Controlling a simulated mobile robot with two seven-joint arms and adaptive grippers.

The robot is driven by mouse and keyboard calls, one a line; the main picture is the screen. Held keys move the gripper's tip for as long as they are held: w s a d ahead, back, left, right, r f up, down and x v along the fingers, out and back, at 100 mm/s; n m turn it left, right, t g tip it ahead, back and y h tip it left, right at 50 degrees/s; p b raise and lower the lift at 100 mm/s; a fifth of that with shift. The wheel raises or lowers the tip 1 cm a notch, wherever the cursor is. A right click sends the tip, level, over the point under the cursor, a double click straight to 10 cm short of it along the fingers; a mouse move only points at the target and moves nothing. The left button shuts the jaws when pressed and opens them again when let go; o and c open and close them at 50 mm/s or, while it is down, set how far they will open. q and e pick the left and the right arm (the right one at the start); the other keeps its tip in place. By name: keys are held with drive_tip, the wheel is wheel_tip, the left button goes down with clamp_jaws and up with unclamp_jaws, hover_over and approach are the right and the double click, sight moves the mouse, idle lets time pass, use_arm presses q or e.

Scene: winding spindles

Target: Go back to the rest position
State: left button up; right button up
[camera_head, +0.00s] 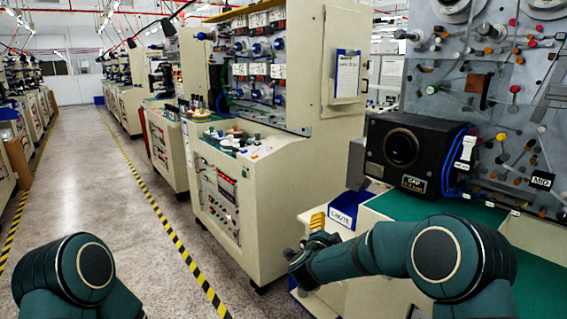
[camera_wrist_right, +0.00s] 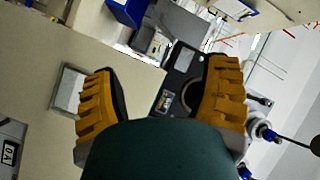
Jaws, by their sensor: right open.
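My right gripper (camera_head: 319,228) is at the front left corner of the green-topped bench, beside the blue chute bin (camera_head: 350,210). In the head view only its yellow finger pads show, beyond my dark green forearm. In the right wrist view my right gripper (camera_wrist_right: 163,75) has its two ribbed yellow fingers spread wide, with nothing between them. My left arm shows only as a dark green joint at the lower left of the head view. The left gripper is out of view.
A winding machine (camera_head: 245,185) stands at centre, left of my right gripper. A black box with a round opening (camera_head: 402,148) sits on the bench (camera_head: 540,285) at right, under a spindle panel (camera_head: 480,85). A floor aisle (camera_head: 90,190) with yellow-black tape is clear at left.

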drive_tip(key=s+a+f+n+g+y, duration=0.1)
drive_tip(key=s+f+n+g+y, duration=0.25)
drive_tip(key=s+f, duration=0.5)
drive_tip(key=s+f+n+g+y, duration=0.25)
drive_tip(key=s+f+n, duration=0.25)
drive_tip(key=f, duration=0.7)
drive_tip(key=s+f+n+g+y, duration=0.1)
drive_tip(key=s+f, duration=0.4)
drive_tip(key=s, duration=0.7)
drive_tip(key=s+a+f+n+g+y, duration=0.1)
drive_tip(key=s+f+n+g, duration=0.3)
drive_tip(key=s, duration=0.9)
drive_tip(key=g+y, duration=0.1)
drive_tip(key=g, duration=0.1)
drive_tip(key=shift+f+g+y, duration=0.3)
drive_tip(key=shift+f, duration=0.05)
drive_tip(key=shift+n, duration=0.25)
